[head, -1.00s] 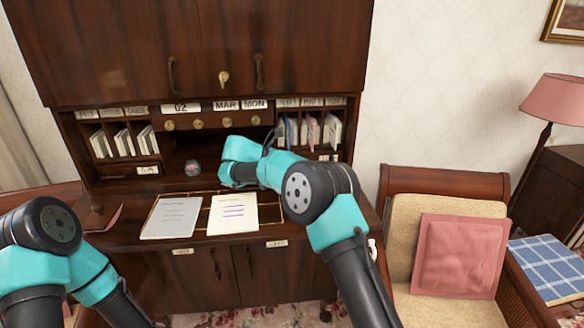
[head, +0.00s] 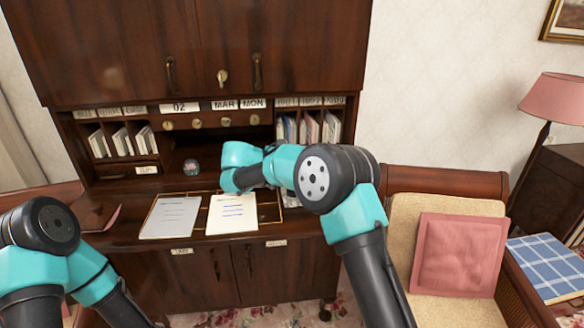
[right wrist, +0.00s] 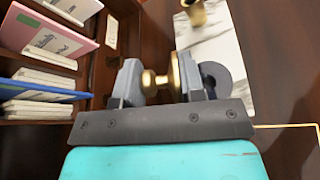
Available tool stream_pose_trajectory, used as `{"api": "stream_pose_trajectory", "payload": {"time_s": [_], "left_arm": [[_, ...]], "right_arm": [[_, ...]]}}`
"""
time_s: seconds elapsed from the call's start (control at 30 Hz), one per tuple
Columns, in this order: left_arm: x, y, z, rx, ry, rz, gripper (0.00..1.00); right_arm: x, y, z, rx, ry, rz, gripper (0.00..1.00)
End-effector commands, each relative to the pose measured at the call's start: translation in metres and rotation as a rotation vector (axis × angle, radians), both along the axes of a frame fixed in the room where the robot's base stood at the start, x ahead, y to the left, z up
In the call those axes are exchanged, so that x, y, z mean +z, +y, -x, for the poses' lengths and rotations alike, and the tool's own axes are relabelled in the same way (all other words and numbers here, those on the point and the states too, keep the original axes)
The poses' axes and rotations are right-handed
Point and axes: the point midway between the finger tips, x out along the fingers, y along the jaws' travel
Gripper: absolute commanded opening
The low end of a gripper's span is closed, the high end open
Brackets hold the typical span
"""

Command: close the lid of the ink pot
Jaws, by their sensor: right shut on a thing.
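In the right wrist view my right gripper (right wrist: 155,85) is shut on a small brass knob (right wrist: 161,80) that lies sideways between its grey fingers. A wider brass ring beside the knob is partly hidden by the right finger. Just right of that finger is a dark grey round piece (right wrist: 226,80), apparently part of the ink pot; whether it is the pot or its lid I cannot tell. They are over a white marble slab (right wrist: 236,58). In the head view my right arm hides the gripper and the ink pot. My left gripper is out of view; only its arm shows.
A brass cup-like piece (right wrist: 195,12) stands on the marble slab. Shelves with books (right wrist: 55,42) are close at the gripper's left. On the desk lie two papers (head: 171,216) (head: 232,213), with a glass ball (head: 191,167) behind them. A chair (head: 446,185) stands at the right.

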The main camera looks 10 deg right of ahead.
Motion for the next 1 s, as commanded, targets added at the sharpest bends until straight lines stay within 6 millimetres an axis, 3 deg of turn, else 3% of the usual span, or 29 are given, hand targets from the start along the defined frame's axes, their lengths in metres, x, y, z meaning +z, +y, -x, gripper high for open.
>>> {"api": "stream_pose_trajectory", "payload": {"time_s": [0.17,0.2,0.37,0.73,1.0], "left_arm": [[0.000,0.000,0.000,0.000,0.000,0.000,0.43],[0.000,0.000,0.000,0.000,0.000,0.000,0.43],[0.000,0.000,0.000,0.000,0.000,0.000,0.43],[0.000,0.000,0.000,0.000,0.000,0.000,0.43],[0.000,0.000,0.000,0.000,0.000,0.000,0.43]], "right_arm": [[0.001,0.000,0.000,0.000,-0.001,0.001,0.13],[0.001,0.000,0.000,0.000,-0.001,0.001,0.39],[0.001,0.000,0.000,0.000,0.000,0.001,0.55],[0.003,0.004,0.000,0.001,0.000,0.000,0.55],[0.014,0.037,0.004,0.002,-0.002,0.001,0.55]]}}
